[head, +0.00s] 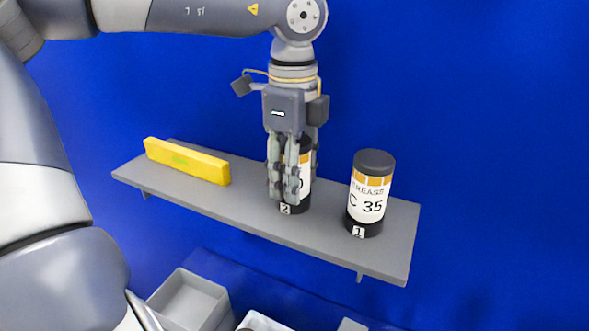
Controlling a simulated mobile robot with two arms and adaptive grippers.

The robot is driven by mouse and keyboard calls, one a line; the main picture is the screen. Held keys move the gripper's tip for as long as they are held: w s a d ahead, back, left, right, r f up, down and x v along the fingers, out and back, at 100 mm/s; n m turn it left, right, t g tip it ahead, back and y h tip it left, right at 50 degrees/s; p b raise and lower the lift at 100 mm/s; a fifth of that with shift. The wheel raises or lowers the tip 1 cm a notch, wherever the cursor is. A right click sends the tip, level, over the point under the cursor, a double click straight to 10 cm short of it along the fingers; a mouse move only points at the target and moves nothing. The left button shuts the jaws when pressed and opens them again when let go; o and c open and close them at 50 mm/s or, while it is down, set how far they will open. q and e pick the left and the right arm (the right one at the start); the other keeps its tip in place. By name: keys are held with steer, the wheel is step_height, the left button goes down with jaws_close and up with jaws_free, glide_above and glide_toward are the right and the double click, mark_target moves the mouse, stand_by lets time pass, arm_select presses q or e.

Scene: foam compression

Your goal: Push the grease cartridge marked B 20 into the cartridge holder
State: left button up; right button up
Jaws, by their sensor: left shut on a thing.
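My left gripper (289,185) points down over the grey shelf and is shut on a grease cartridge (305,172). That cartridge has a black cap and a white label with an orange band; the fingers hide most of its label, so its marking cannot be read. It stands upright at the shelf tag 2. A second grease cartridge marked C 35 (369,192) stands upright to its right at the tag 1, apart from the gripper. No cartridge holder can be made out for certain. My right gripper is not in view.
The grey shelf (235,207) is fixed against a blue wall. A yellow bar-shaped object (187,161) lies on its left part. Below the shelf are a grey open bin (190,302) and a partly cut-off white container (262,322).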

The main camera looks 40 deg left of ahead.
mark_target(305, 154)
arm_select(q)
steer(key=shift+r, duration=0.15)
steer(key=shift+r+p, duration=1.5)
steer(key=shift+r, duration=0.8)
steer(key=shift+f, duration=0.1)
